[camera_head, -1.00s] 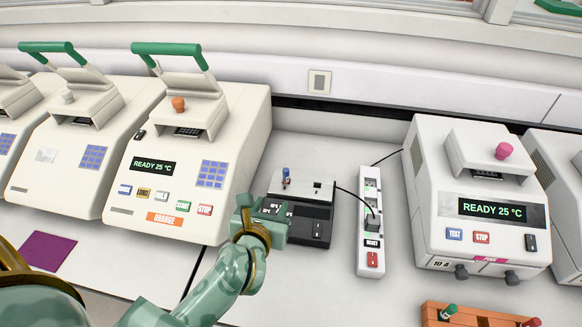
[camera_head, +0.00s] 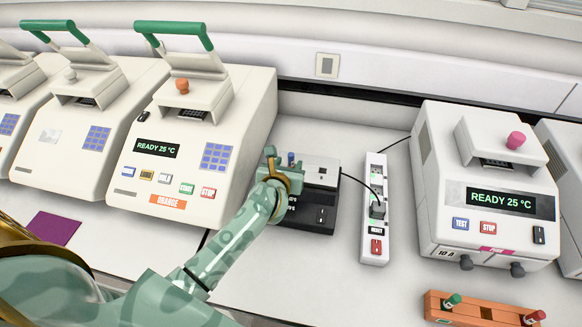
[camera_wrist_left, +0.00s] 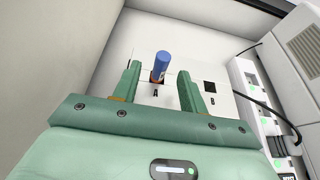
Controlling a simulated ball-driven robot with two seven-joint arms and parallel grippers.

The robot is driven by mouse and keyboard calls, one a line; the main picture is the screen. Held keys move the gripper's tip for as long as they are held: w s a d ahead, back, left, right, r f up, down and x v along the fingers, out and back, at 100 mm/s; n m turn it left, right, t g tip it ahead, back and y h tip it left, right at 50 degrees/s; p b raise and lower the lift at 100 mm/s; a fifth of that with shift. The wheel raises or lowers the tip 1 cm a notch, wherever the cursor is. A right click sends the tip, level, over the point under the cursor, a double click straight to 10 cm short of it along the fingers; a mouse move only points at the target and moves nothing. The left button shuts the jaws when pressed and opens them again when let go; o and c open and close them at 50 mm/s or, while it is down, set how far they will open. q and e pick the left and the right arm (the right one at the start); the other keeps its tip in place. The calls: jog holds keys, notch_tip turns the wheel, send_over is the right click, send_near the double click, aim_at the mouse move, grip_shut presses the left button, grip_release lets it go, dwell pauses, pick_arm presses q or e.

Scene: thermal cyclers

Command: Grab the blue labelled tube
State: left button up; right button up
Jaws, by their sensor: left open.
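The blue tube (camera_wrist_left: 161,66) stands upright in a hole of a small block device with a white top (camera_head: 320,169) and a black front. The letter A is printed on the top by the tube's hole. My right gripper is not in view.
A power strip (camera_head: 375,215) with a cable stands right of the block device. The orange-labelled cycler (camera_head: 190,140) is close on the left, the pink one (camera_head: 485,190) on the right. A wooden rack (camera_head: 485,309) with green- and red-capped tubes lies at the lower right.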

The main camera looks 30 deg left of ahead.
pick_arm(q)
jog(key=shift+x, duration=1.2)
jog(key=shift+s, duration=0.15)
jog(key=shift+c, duration=0.9)
grip_shut()
